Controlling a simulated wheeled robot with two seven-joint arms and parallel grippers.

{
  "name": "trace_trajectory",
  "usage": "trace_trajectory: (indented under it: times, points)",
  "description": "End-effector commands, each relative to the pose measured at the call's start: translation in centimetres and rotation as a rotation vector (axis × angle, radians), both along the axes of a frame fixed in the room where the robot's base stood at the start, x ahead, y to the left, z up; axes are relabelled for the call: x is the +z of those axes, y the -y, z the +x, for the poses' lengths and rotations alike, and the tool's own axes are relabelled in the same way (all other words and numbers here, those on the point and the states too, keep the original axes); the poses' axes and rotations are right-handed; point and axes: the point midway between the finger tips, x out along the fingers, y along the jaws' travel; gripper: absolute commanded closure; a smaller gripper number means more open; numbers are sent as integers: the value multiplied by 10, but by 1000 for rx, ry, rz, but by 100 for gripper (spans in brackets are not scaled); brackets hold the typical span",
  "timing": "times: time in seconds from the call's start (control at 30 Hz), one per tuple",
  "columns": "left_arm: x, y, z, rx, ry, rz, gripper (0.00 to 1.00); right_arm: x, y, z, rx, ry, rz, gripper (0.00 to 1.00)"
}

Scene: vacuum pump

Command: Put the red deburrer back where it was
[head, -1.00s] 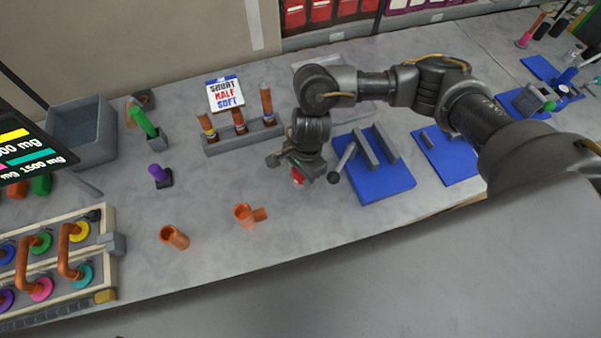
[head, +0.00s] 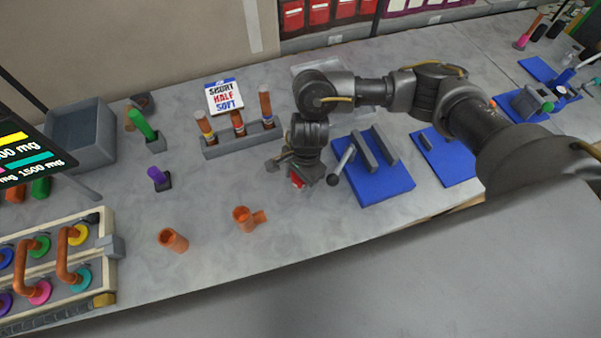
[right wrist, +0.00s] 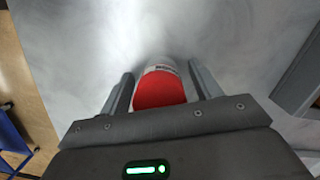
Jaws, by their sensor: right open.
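The red deburrer (head: 298,182) is mostly hidden under my right gripper (head: 296,174) in the head view; only a small red patch shows. In the right wrist view the deburrer (right wrist: 160,90) shows a red rounded end and a pale band with dark marks. It lies between the two fingers of my right gripper (right wrist: 162,82), which are open, with a narrow gap on each side. Whether it stands in a holder is hidden. My left gripper is out of view.
A purple-handled tool (head: 157,176) and a green-handled tool (head: 142,125) stand in small dark holders at left. Copper fittings (head: 173,240) lie near the front edge. A blue mat with a grey vise (head: 375,190) sits just right of my gripper. Bare table lies left of it.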

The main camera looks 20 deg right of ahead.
Motion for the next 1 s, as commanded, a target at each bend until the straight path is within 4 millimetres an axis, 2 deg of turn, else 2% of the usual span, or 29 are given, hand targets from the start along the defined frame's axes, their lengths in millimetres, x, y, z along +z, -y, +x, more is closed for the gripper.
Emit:
trace_trajectory:
  times: [0.07, 0.17, 0.5, 0.7, 1.0]
  points:
    - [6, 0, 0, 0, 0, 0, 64, 6, 0, 0, 0, 0, 0, 37]
    - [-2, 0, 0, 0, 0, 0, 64, 16, 2, 3, 3, 7, 1, 37]
    - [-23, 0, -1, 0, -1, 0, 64, 80, 11, 7, 2, 7, 0, 37]
    - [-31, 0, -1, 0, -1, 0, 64, 109, 14, 8, 1, 3, 0, 37]
    - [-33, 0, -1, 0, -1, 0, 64, 121, 16, 8, 0, 0, 0, 37]
